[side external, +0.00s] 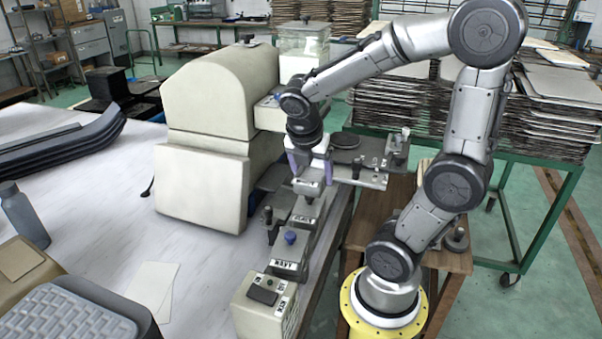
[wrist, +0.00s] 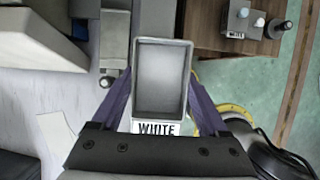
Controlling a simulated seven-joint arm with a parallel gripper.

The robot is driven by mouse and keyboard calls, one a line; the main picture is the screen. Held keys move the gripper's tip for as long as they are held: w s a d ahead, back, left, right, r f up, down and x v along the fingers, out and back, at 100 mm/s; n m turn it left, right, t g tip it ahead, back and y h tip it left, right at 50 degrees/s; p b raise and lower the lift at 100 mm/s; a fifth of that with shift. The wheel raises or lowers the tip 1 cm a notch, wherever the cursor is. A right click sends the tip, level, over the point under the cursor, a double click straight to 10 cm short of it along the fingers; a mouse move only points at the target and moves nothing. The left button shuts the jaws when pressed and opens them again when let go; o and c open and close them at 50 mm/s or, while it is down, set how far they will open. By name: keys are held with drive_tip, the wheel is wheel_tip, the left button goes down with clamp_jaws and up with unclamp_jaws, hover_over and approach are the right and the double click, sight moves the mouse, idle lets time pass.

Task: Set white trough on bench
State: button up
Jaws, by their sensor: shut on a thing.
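The white trough is a grey open-topped tray (wrist: 160,78) with a plate reading WHITE on its near end, upright and empty in the wrist view. My gripper (wrist: 161,98) is shut on it, with a purple finger along each long side. In the side view my gripper (side external: 309,162) points down over the row of panels and holds the trough (side external: 308,187) below its fingers. I cannot tell whether the trough touches what is under it. The bench is a pale table (side external: 95,195) at the left, with the panels along its right edge.
A unit marked NAVY (side external: 287,266) and a cream box (side external: 262,305) stand in front of the trough. A large cream machine (side external: 205,150) stands close on the left. A wooden stand (side external: 405,200) is at the right. The pale table's middle is mostly clear.

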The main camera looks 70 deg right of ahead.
drive_tip(key=shift+s+a+r, duration=0.2)
drive_tip(key=shift+s+a, duration=0.05)
drive_tip(key=shift+s, duration=0.05)
drive_tip(key=w+m, duration=0.2)
drive_tip(key=w, duration=0.6)
drive_tip(key=n, duration=0.2)
hover_over(221, 257)
wheel_tip(221, 257, down, 12)
drive_tip(key=f, duration=0.4)
drive_tip(key=a+f, duration=0.1)
drive_tip(key=f, duration=0.1)
drive_tip(key=shift+a+f, duration=0.1)
drive_tip(key=shift+f, duration=2.25)
drive_tip(key=shift+f, duration=0.1)
drive_tip(key=o, duration=1.6)
drive_tip(key=shift+f, duration=0.1)
